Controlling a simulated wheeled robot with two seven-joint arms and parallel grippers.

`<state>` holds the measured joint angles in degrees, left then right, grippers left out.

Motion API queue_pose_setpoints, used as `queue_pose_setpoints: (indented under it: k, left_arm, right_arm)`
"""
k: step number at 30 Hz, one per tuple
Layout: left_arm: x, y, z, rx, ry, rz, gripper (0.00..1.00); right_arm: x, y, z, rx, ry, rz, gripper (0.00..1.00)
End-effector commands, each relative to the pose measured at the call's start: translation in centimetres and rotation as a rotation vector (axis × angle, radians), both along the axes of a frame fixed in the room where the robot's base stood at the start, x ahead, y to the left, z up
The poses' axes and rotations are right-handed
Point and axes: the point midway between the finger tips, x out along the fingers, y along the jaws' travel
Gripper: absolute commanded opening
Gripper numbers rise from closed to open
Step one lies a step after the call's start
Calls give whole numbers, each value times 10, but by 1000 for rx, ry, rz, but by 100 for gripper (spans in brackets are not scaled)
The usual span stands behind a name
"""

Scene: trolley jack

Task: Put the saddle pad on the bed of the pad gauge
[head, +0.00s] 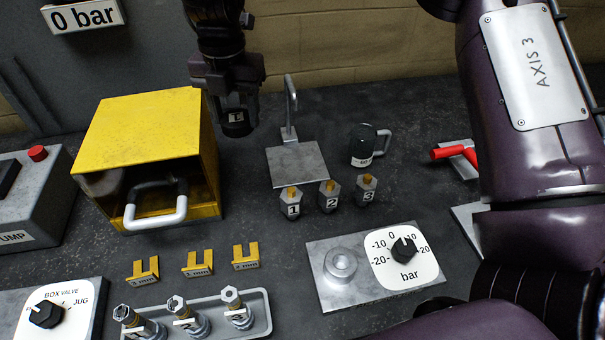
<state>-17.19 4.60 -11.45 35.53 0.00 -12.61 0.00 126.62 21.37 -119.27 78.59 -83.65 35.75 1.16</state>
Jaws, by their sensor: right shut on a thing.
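My right gripper (237,108) hangs at the upper middle, pointing down, shut on a small dark round piece with a pale mark, which I take to be the saddle pad (237,124). The fingers hide part of it. It is above the bench, between the yellow box and a flat grey metal plate. That plate, with a bent upright post behind it, looks like the pad gauge; its bed (297,166) is bare. The held piece is apart from the bed, to its upper left. My left gripper is not in view.
A yellow box (140,125) with a handle stands left of the gripper. Several numbered plugs (329,197) stand just in front of the bed. A dark jug (363,145) stands to its right. A dial plate (340,262) and a tray of fittings (258,318) lie nearer.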

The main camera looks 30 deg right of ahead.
Motion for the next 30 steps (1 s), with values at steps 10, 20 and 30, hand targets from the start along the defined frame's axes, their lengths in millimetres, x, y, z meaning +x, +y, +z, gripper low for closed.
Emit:
queue_pose_setpoints:
  k: [10,20,30]
  left_arm:
    - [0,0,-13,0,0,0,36]
    - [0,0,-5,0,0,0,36]
    - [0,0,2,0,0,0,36]
  right_arm:
    - [-2,0,-88,4,9,5,25]
    - [-1,-1,-148,-1,3,5,25]
    - [-1,-1,-188,-1,3,3,25]
